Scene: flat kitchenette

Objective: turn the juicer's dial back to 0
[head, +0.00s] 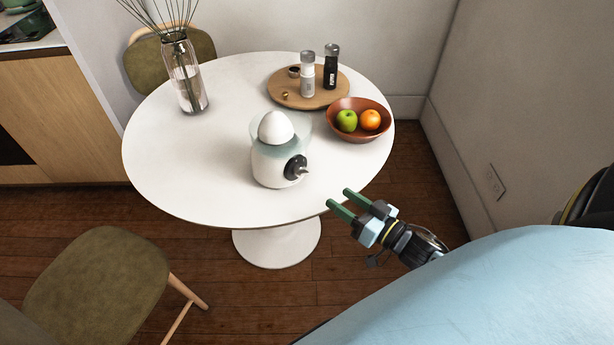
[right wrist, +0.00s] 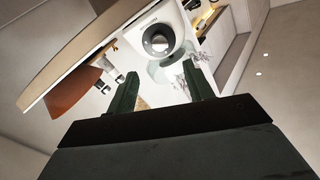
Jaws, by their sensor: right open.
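The white juicer (head: 275,165) with a clear bowl and a white dome stands upright on the round white table (head: 170,150). Its black dial (head: 295,168) with a light pointer is on its lower right side. In the right wrist view the dial (right wrist: 157,40) faces the camera on the white juicer body (right wrist: 182,42). The dial's setting is too small to read. My right gripper (head: 338,199) is open and empty at the table's front right edge, apart from the dial. In the right wrist view its two green fingers (right wrist: 160,85) are spread. My left gripper is not in view.
A wooden bowl (head: 334,132) with a green apple (head: 347,121) and an orange (head: 369,120) stands behind the right gripper. A round board (head: 284,98) carries two shakers. A glass vase (head: 186,80) stands back left. A chair (head: 95,285) is front left.

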